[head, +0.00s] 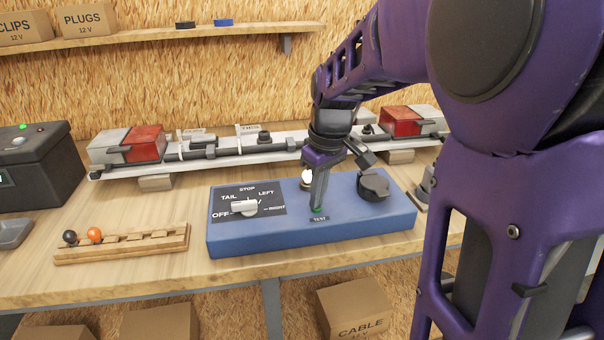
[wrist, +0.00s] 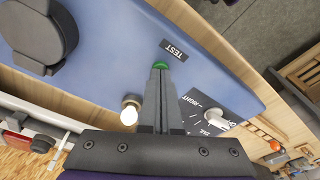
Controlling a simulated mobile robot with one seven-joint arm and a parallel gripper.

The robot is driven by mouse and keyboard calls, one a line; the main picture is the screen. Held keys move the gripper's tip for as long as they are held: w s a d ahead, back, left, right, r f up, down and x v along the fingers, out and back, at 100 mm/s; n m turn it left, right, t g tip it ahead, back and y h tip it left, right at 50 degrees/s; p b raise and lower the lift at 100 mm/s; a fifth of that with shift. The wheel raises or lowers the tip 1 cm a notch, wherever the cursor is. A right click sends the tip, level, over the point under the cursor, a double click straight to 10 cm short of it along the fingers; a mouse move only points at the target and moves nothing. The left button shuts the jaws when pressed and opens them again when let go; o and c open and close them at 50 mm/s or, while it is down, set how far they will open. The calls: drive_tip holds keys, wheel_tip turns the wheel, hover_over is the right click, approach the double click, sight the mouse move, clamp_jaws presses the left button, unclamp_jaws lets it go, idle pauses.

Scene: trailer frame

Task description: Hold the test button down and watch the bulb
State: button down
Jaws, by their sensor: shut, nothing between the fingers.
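The blue tester box (head: 230,240) sits on the workbench. Its green test button (head: 318,210) is at the front, beside the TEST label; it also shows in the wrist view (wrist: 160,65). My gripper (head: 317,206) is shut and empty, pointing down with its fingertips (wrist: 160,71) at the button, seemingly touching it. The tips partly hide the button, and I cannot tell how far it is pressed. The bulb (head: 306,177) stands just behind my fingers and looks bright and pale, as if lit; it also shows in the wrist view (wrist: 130,108).
A white selector knob (head: 244,207) is on the box's left, a round black socket (head: 373,185) on its right. A light bar with red lamps (head: 145,143) lies behind. A wooden rack (head: 125,245) with black and orange balls and a dark case (head: 35,165) are left.

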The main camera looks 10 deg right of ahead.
idle(0.3)
wheel_tip(320, 180, up, 7)
drive_tip(key=p, duration=0.6)
idle(0.4)
